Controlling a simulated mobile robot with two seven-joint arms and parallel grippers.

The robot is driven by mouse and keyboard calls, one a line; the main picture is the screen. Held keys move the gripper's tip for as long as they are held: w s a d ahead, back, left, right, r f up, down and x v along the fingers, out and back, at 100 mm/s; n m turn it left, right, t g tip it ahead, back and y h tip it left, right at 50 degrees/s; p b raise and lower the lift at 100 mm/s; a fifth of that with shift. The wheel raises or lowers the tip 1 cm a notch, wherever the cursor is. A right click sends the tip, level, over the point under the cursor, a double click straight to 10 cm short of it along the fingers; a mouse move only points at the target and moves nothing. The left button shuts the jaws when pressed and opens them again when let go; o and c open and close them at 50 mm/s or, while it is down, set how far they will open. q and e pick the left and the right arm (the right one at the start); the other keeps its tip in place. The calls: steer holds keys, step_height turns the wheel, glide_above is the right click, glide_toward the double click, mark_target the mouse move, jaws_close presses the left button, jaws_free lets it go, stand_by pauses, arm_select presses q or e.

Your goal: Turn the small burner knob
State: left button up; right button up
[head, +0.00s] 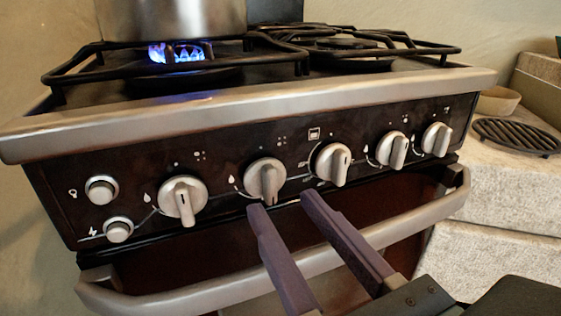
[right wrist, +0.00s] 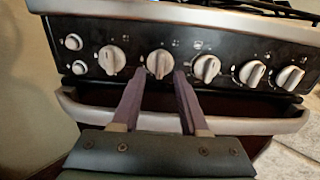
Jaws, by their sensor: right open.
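The stove's black front panel (head: 120,165) carries a row of several silver knobs. The leftmost knob (head: 183,201) has its grip bar near upright. The second knob (head: 266,180) from the left also has a near-upright grip bar. Which knob is the small burner's, I cannot tell for sure. My right gripper (head: 283,201) is open and empty, its two purple fingers pointing at the panel just below the second knob. In the right wrist view the fingertips (right wrist: 159,72) lie on either side of the second knob (right wrist: 160,64), apparently short of it. My left gripper is out of view.
A metal pot (head: 170,18) stands over a lit burner with a blue flame (head: 176,53). The oven handle (head: 400,223) juts out below the knobs, under my fingers. Two round buttons (head: 101,190) sit at the panel's left. A counter with a black trivet (head: 517,136) is at right.

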mark_target(267, 178)
steer(key=shift+x, duration=1.35)
jaws_close()
